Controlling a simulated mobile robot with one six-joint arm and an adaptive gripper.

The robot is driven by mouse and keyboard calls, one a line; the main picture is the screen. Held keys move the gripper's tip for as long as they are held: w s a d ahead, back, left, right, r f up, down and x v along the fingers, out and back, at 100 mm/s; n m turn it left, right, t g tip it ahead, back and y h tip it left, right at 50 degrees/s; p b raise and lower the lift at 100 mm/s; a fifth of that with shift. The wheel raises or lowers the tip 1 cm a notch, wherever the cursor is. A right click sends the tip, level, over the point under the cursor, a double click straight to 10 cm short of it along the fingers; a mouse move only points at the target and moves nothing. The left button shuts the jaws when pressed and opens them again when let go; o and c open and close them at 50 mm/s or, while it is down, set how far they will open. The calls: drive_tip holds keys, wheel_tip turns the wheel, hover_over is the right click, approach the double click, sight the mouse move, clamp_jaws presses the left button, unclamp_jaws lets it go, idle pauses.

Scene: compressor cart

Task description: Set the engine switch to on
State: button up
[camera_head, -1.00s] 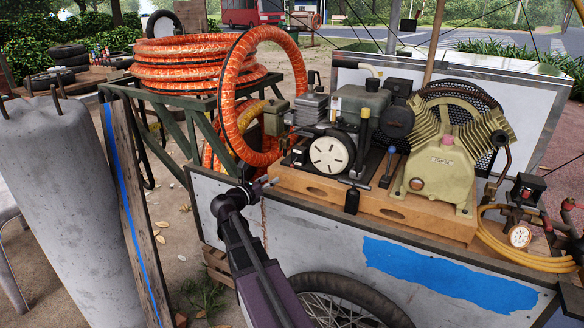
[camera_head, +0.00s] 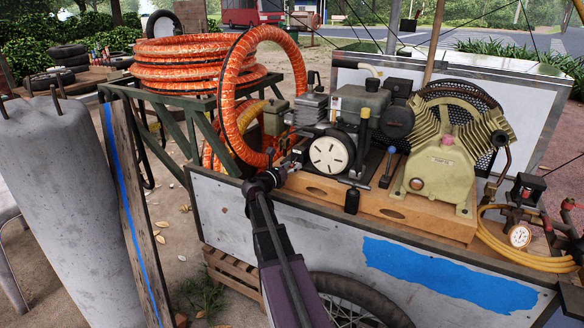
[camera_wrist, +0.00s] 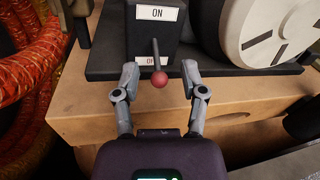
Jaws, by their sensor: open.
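The engine switch (camera_wrist: 157,65) shows in the wrist view as a dark box with a thin lever ending in a red ball (camera_wrist: 159,80). A white "ON" label (camera_wrist: 157,13) is at its top, and a lower label is partly hidden behind the lever. The lever hangs down toward the lower label. My gripper (camera_wrist: 142,75) is open, with one finger on each side of the lever and the ball between the fingertips; I see no clear contact. In the head view my gripper (camera_head: 292,165) is at the left end of the engine, and the switch is too small to make out.
A white round engine cover (camera_wrist: 260,30) is close to the right of the switch. The wooden base block (camera_wrist: 180,108) lies below it. Orange hose (camera_wrist: 35,60) is close on the left. The compressor (camera_head: 445,165) stands further right on the cart.

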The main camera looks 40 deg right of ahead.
clamp_jaws()
